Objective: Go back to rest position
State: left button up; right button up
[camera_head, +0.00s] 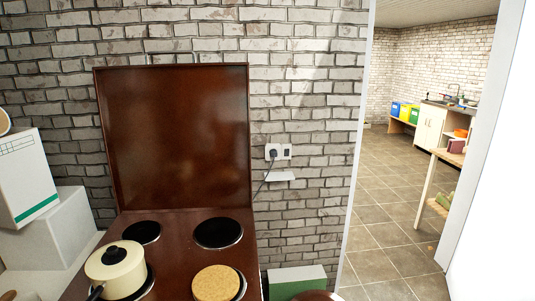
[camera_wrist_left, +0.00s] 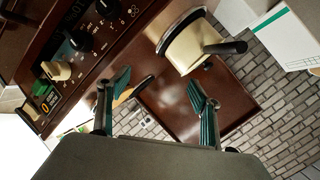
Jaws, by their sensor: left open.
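My left gripper (camera_wrist_left: 159,80) shows in the left wrist view, with its two teal-padded fingers spread apart and nothing between them. It is above the brown stove, and the wrist view of the stove is turned around. Neither gripper shows in the head view. My right gripper is in neither view.
A cream pot (camera_head: 115,272) with a black-knobbed lid sits on the front left burner of the brown stove (camera_head: 180,245). A cork mat (camera_head: 218,283) lies on the front right burner. White boxes (camera_head: 25,180) stand at left. A doorway with clear tiled floor (camera_head: 385,225) opens at right.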

pick_arm(q)
jog(key=s+a+f+n+g+y, duration=0.1)
jog(key=s+a+f+g, duration=0.2)
jog(key=s+f, duration=0.3)
jog(key=s+a+f+g, duration=0.2)
jog(key=s+f+g, duration=0.15)
jog(key=s, duration=0.35)
jog(key=d+f+n+t+h, duration=0.3)
jog(key=d+f+h, duration=0.3)
jog(key=d+f, duration=0.8)
jog(key=shift+w+f+n+t, duration=0.3)
jog(key=shift+w+f+t, duration=0.15)
jog(key=shift+f, duration=0.7)
